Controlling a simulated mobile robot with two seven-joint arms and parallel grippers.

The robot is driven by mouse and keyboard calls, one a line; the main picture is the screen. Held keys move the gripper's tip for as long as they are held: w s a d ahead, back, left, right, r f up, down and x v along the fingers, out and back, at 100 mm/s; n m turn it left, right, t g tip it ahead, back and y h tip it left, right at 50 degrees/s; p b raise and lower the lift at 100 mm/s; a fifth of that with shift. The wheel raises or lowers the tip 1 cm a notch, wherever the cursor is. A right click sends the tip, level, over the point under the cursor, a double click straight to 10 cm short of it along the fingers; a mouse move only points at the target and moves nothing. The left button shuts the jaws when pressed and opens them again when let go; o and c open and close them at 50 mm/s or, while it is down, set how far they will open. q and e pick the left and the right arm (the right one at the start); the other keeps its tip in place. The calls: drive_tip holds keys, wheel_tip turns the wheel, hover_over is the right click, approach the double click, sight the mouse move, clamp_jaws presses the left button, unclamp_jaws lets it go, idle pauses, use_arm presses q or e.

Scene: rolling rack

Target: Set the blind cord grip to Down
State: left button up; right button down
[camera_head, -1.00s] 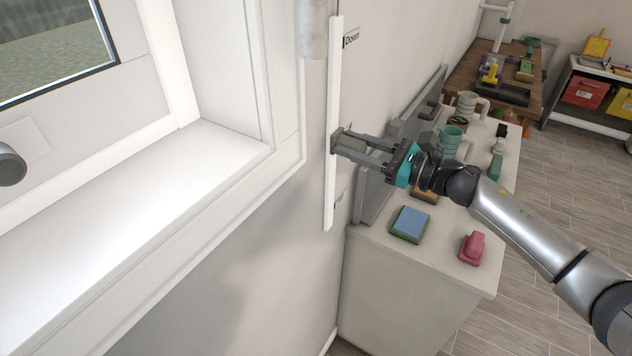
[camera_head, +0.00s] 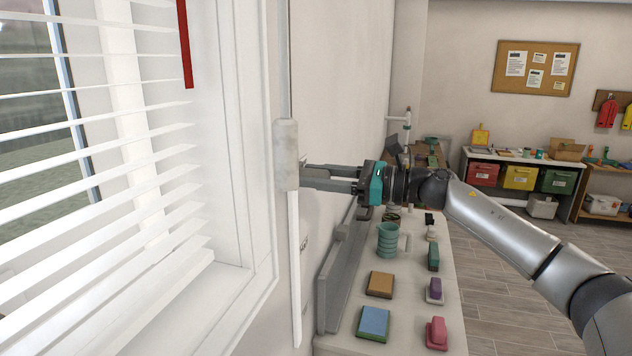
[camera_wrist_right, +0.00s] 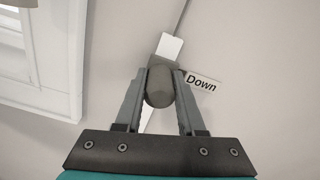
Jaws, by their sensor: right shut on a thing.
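The blind cord grip (camera_head: 286,155) is a pale grey cylinder on a cord, in front of the wall beside the window. A white upright strip (camera_head: 294,270) runs down below it. My right gripper (camera_head: 300,177) is shut on the cord grip, reaching in from the right. In the right wrist view the grip (camera_wrist_right: 159,87) sits between both fingers, its rounded end facing the camera. A "Down" label (camera_wrist_right: 201,84) is on the wall just right of it there. A white block (camera_wrist_right: 168,46) is beyond the grip. My left gripper is not in view.
White blind slats (camera_head: 120,150) hang across the window at left, with a red strip (camera_head: 185,45) in front. Below my right arm, a counter (camera_head: 405,295) holds a green pitcher (camera_head: 388,240) and several small blocks. A noticeboard (camera_head: 536,68) hangs at the back.

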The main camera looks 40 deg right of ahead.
sight(329, 177)
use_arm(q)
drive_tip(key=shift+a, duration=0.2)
use_arm(e)
drive_tip(key=shift+r, duration=0.35)
drive_tip(key=c, duration=0.9)
unclamp_jaws()
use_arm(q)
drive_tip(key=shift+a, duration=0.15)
use_arm(e)
drive_tip(key=o, duration=0.4)
drive_tip(key=shift+f, duration=0.15)
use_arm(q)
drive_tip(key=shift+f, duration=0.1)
use_arm(e)
drive_tip(key=shift+s+d, duration=0.1)
drive_tip(key=shift+s, duration=0.05)
